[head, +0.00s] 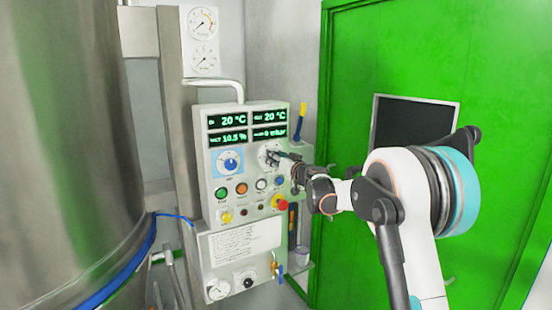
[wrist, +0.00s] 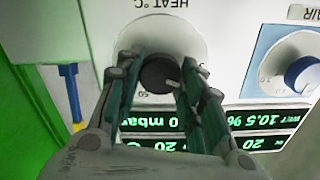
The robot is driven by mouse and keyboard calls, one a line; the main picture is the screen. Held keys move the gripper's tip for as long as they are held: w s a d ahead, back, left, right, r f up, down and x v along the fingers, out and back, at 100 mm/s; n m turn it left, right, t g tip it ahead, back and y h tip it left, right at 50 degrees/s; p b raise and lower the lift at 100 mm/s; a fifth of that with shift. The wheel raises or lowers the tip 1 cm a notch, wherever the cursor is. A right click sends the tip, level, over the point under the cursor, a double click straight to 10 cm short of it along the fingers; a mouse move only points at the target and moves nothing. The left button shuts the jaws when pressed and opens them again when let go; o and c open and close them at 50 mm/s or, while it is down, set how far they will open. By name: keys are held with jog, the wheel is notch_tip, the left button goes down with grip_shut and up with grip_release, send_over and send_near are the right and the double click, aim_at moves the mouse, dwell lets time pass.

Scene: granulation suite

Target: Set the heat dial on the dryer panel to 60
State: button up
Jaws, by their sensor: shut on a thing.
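The heat dial (wrist: 158,74) is a dark round knob on a pale disc. The upside-down label "HEAT °C" shows beside it in the wrist view. My gripper (wrist: 157,78) is shut on the knob, one green-padded finger on each side. A pale pointer mark shows on the knob towards the lower right in that view. Most scale numbers are hidden or too small to read. In the head view the dryer panel (head: 222,170) stands left of my arm, and my gripper (head: 273,156) reaches the dial (head: 264,149), partly covering it.
The blue AIR dial (head: 228,161) sits left of the heat dial. Green displays (head: 227,121) above read 20 °C and 10.5 %. Several buttons and a red emergency stop (head: 281,202) lie below. A steel vessel (head: 60,150) stands left; a green door (head: 350,250) is behind my arm.

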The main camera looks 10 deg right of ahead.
jog(key=shift+f+m+p, duration=0.2)
jog(key=shift+m+p, duration=0.85)
jog(key=shift+m, duration=14.55)
jog(key=o, duration=1.1)
jog(key=shift+c, duration=0.2)
jog(key=shift+s, duration=0.15)
